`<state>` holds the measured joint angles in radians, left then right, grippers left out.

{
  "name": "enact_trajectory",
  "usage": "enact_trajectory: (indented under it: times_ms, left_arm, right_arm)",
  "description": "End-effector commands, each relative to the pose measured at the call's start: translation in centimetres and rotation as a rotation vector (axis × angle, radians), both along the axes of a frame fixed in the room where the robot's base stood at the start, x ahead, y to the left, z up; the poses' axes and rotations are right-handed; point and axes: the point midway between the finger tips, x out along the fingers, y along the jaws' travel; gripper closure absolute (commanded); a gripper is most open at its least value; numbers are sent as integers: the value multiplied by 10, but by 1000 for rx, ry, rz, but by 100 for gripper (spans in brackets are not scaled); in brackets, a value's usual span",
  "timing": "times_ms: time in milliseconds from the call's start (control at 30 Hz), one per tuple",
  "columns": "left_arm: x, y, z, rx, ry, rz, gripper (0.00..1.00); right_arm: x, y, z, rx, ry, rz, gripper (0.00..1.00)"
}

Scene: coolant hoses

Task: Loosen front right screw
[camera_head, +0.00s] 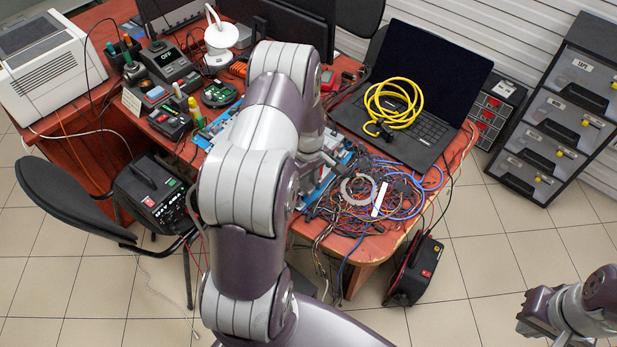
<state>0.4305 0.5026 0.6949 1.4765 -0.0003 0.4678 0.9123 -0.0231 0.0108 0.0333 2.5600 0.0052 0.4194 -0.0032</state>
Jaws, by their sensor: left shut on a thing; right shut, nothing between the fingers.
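A blue and white tray-like device (217,127) lies on the red-brown table, with its middle hidden behind my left arm. Its right part shows beyond the arm. I cannot make out single screws on it. My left gripper (318,163) is low over the right part of the device, partly covered by my arm. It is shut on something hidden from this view. My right gripper (530,319) is shut and empty at the lower right, over the floor and away from the table.
A tangle of wires (385,205) and a laptop (430,105) with a yellow cable (394,103) lie right of the device. Tools and a soldering station (168,62) stand left. A black case (413,272) stands by the table.

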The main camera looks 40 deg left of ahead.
Motion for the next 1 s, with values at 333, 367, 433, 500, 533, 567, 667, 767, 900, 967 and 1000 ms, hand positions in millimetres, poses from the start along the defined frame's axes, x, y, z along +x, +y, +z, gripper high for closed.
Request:
enact_trajectory:
  times_ms: [333, 367, 433, 500, 533, 567, 667, 767, 900, 967, 1000]
  left_arm:
    - [1, 1, 1, 1, -3, 1, 73]
    - [1, 1, 1, 1, -3, 1, 63]
    - [1, 1, 1, 1, -3, 1, 53]
    - [1, 0, 1, 1, -2, 1, 53]
    - [1, 0, 1, 1, -2, 1, 53]
    - [1, 0, 1, 1, -2, 1, 53]
    - [0, 0, 1, 1, -1, 0, 53]
    - [1, 1, 10, 1, -3, 0, 53]
    - [2, 1, 44, 3, -6, 0, 53]
    - [2, 1, 61, 3, -8, 0, 53]
    - [1, 1, 72, 3, -7, 1, 53]
  right_arm:
    - [0, 0, 0, 0, 0, 0, 100]
    - [0, 0, 0, 0, 0, 0, 100]
    - [0, 0, 0, 0, 0, 0, 100]
    - [0, 0, 0, 0, 0, 0, 100]
    - [0, 0, 0, 0, 0, 0, 100]
    - [0, 0, 0, 0, 0, 0, 100]
    - [0, 0, 0, 0, 0, 0, 100]
    - [0, 0, -1, 0, 0, 0, 100]
    - [0, 0, -4, 0, 0, 0, 100]
    - [0, 0, -5, 0, 0, 0, 100]
    - [0, 0, -6, 0, 0, 0, 100]
